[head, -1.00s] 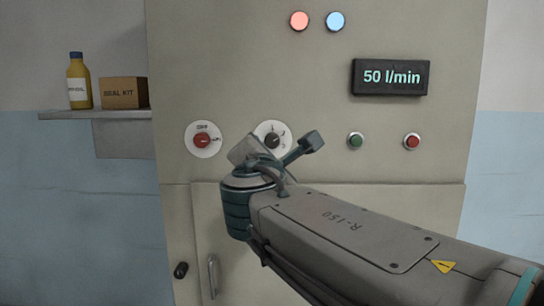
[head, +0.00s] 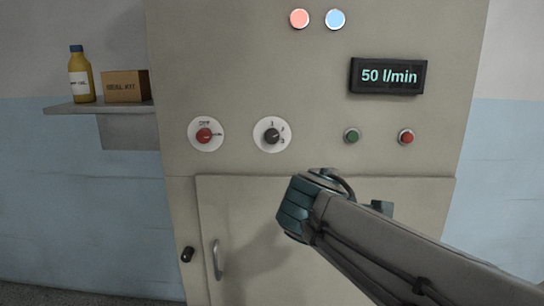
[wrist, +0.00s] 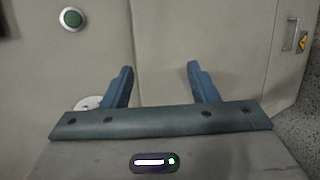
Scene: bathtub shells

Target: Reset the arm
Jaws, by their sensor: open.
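My gripper (wrist: 158,85) shows in the wrist view with its two blue fingers spread apart and nothing between them. It faces the beige cabinet front. In the head view my arm reaches in from the lower right, and its bent teal joint stands in front of the cabinet door; the fingers themselves are mostly hidden there. The cabinet (head: 240,60) carries a red knob (head: 204,135) on a white dial and a black knob (head: 272,136) on a second dial. Both are uncovered and apart from my arm.
A green button (head: 352,136) and a red button (head: 406,137) sit right of the dials, below a display (head: 388,76) reading 50 l/min. A door handle (head: 217,259) sticks out at lower left. A wall shelf (head: 95,108) holds a yellow bottle (head: 81,76) and a box (head: 126,86).

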